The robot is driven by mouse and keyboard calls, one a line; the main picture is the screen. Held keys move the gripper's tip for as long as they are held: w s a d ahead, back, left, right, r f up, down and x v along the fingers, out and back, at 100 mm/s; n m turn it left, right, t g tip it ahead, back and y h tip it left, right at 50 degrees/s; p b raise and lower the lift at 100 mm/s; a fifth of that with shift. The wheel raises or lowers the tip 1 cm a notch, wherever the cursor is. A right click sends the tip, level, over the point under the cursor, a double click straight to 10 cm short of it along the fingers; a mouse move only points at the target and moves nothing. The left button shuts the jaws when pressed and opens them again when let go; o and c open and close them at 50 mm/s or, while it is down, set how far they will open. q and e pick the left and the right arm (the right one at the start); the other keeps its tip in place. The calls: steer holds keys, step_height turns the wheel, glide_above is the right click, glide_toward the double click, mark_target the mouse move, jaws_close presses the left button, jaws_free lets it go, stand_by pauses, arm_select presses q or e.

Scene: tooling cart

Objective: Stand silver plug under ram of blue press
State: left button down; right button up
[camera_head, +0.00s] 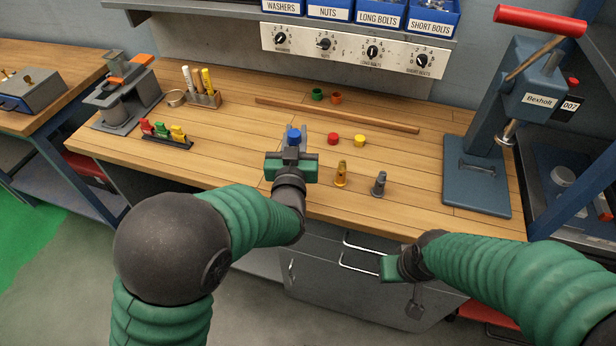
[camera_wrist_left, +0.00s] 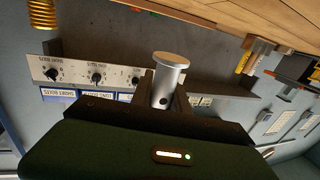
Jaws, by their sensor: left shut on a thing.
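The silver plug (camera_wrist_left: 168,82) is a bright cylinder with a wide flat end and a small dark side hole. In the left wrist view it sits between the dark fingers of my left gripper (camera_wrist_left: 158,98), which is shut on it. In the head view my left gripper (camera_head: 293,150) is over the front middle of the bench, and its fingers largely hide the plug. The blue press (camera_head: 478,175) stands at the bench's right end, with its ram (camera_head: 508,132) raised above the base, well right of that gripper. My right gripper (camera_head: 408,285) hangs before the drawers; its fingers are unclear.
A brass plug (camera_head: 341,174) and a dark grey plug (camera_head: 379,183) stand near the front edge. Red (camera_head: 333,139), yellow (camera_head: 359,141) and blue (camera_head: 293,136) pieces lie behind. A wooden rod (camera_head: 335,115) lies farther back. Bench (camera_head: 425,165) left of the press is clear.

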arm_select(q)
steer(key=d, duration=0.1)
steer(key=r, duration=0.1)
steer(key=d+r, duration=0.1)
steer(key=shift+w+d+r+h, duration=0.2)
steer(key=shift+w+d+h, duration=0.05)
steer(key=shift+d+h, duration=0.05)
steer(key=shift+f, duration=0.1)
step_height(320, 180, down, 10)
steer(key=shift+r+b, duration=0.25)
steer(key=shift+b, duration=0.6)
steer(key=shift+f, duration=0.2)
steer(key=c, duration=1.3)
jaws_free()
